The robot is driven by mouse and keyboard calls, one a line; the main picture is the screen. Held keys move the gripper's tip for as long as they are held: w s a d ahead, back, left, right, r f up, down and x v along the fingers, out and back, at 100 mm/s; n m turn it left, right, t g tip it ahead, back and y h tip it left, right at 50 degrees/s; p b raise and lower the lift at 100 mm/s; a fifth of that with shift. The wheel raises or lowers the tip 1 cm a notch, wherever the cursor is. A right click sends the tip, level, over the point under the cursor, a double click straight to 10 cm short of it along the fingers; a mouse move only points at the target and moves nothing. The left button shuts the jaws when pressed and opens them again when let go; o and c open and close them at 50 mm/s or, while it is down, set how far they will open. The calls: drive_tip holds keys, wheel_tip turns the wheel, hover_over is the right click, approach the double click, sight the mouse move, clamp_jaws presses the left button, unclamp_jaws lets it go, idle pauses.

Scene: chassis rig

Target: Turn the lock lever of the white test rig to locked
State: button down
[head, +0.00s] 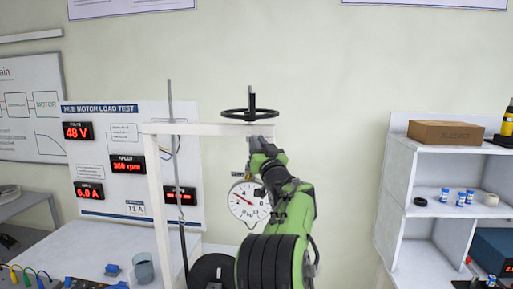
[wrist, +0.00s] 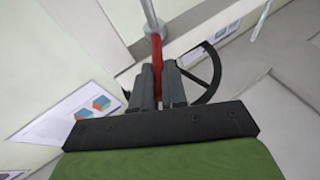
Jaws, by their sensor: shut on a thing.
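The white test rig (head: 160,190) stands in the middle of the head view, with a black handwheel (head: 249,114) on top of its crossbar and a round dial gauge (head: 249,202) hanging below. My gripper (head: 262,145) is at the right end of the crossbar, just below the handwheel. In the wrist view, my gripper (wrist: 158,82) is shut on a red lever (wrist: 156,48), which runs between the two dark fingers. A grey rod (wrist: 148,14) continues from the lever's far end. In the head view my gripper and arm hide the lever, so its lock position cannot be told.
A load test panel (head: 125,185) with red displays stands at the left behind the bench (head: 90,255). A grey cup (head: 144,267) is on the bench. A white shelf (head: 412,235) with a brown box (head: 446,133) and small jars stands at the right.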

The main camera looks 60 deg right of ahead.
drive_tip(key=shift+s+r+n+t+y, duration=0.2)
drive_tip(key=shift+r+n+t+y, duration=0.2)
drive_tip(key=shift+r+n+t, duration=0.1)
drive_tip(key=c, duration=1.2)
unclamp_jaws()
drive_tip(key=shift+d+f, duration=0.1)
drive_tip(key=shift+d, duration=0.1)
drive_tip(key=shift+o, duration=0.2)
drive_tip(key=shift+f, duration=0.15)
drive_tip(key=b+v, duration=0.8)
drive_tip(key=v, duration=0.7)
drive_tip(key=shift+s+a+f, duration=0.15)
drive_tip(key=shift+s, duration=0.1)
